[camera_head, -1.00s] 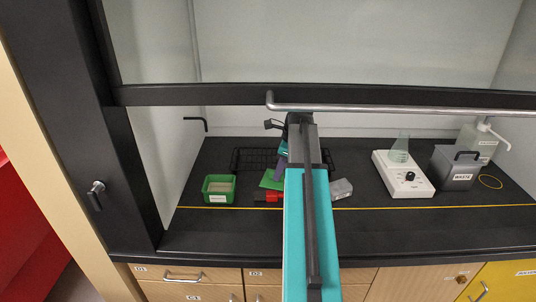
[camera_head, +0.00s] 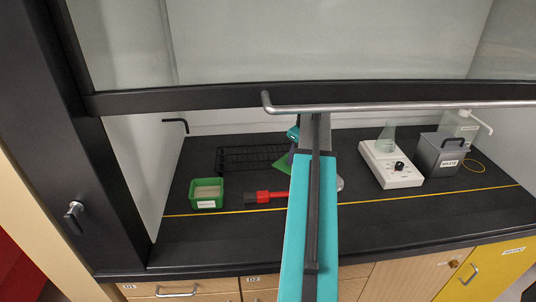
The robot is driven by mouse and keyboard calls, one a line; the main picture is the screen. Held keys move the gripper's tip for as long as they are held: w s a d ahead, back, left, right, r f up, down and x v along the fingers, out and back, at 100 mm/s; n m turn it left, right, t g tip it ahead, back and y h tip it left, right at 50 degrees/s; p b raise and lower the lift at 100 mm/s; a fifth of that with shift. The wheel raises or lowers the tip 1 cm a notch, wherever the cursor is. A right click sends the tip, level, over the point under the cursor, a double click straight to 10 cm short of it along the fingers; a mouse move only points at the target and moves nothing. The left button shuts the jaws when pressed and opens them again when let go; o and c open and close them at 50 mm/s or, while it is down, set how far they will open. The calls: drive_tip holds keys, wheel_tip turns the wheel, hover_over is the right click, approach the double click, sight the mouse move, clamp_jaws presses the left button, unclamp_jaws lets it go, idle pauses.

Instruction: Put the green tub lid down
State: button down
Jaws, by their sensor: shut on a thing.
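The green tub lid (camera_head: 282,164) shows as a small green patch at the left side of my arm, over the hood's dark worktop; the arm hides its right part. My gripper (camera_head: 291,158) is mostly hidden behind the arm and is shut on the lid. I cannot tell whether the lid touches the worktop. The open green tub (camera_head: 207,193) stands to the left, with pale material inside and a white label on its front.
A red-handled tool (camera_head: 266,196) lies in front of the lid. A black wire rack (camera_head: 238,160) stands behind. A white hotplate (camera_head: 390,165) with a flask and a grey waste box (camera_head: 441,155) are at right. The sash bar (camera_head: 400,107) crosses above. Worktop between tub and tool is clear.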

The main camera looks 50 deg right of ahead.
drive_tip(key=w+d+p, duration=0.1)
drive_tip(key=w+d, duration=0.1)
drive_tip(key=w, duration=0.2)
drive_tip(key=w+d+f+p, duration=0.1)
drive_tip(key=w+d+p, duration=0.1)
drive_tip(key=w, duration=0.3)
drive_tip(key=w+d+p, duration=0.1)
drive_tip(key=w+d, duration=0.1)
drive_tip(key=w, duration=0.3)
drive_tip(key=shift+w+d+f+p, duration=0.2)
drive_tip(key=shift+d+p, duration=0.2)
drive_tip(key=shift+w+f, duration=0.1)
drive_tip(key=shift+f, duration=0.1)
drive_tip(key=shift+s+p+x, duration=0.2)
drive_tip(key=shift+p+x, duration=0.25)
drive_tip(key=shift+x, duration=0.35)
drive_tip(key=shift+s+p+x, duration=0.2)
drive_tip(key=shift+p+x, duration=0.25)
drive_tip(key=shift+x, duration=0.35)
drive_tip(key=shift+f, duration=0.15)
drive_tip(key=c, duration=2.2)
unclamp_jaws()
drive_tip(key=o, duration=0.4)
drive_tip(key=shift+s+r, duration=0.1)
drive_tip(key=shift+r, duration=0.1)
